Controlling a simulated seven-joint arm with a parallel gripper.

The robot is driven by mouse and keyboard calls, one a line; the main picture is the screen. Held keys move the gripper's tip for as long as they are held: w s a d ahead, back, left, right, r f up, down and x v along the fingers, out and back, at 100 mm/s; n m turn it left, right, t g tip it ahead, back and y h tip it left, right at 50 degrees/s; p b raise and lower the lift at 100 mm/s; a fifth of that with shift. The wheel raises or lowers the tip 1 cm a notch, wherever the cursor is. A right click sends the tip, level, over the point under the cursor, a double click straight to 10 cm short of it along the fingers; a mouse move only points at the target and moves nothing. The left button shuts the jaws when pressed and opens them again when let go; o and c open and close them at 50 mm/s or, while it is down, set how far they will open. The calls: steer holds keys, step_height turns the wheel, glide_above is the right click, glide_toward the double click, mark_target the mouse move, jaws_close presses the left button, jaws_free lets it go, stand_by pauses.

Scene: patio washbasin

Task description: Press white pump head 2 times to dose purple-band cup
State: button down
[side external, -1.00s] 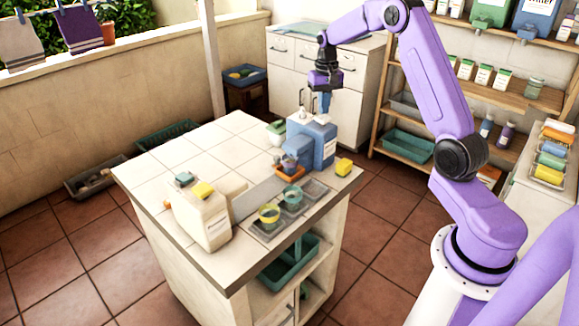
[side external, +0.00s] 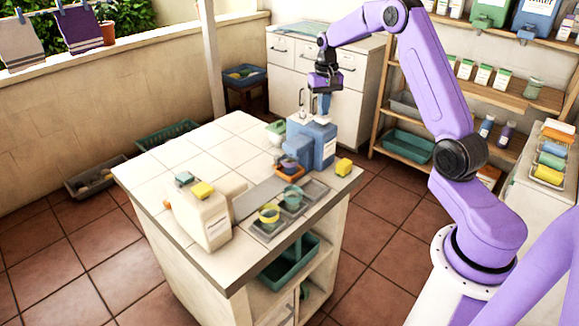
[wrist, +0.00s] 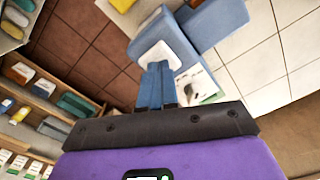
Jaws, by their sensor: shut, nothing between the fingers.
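A blue dispenser (side external: 322,145) stands at the far right corner of the tiled counter, with slim white pump parts (side external: 302,115) on top. My gripper (side external: 323,113) is shut and empty, fingers pointing down just above the dispenser's right part. In the wrist view my blue fingers (wrist: 155,92) overlap a pale square pad (wrist: 160,56) on a blue body; contact cannot be told.
A cream container (side external: 203,215) with yellow and green tops stands at the counter's left front. A yellow block (side external: 344,167) lies at the right edge. A green-topped white container (side external: 277,132) stands left of the dispenser. The counter's back left is clear.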

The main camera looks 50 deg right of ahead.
steer(key=shift+f, duration=1)
steer(key=shift+r, duration=1.45)
steer(key=shift+r, duration=3)
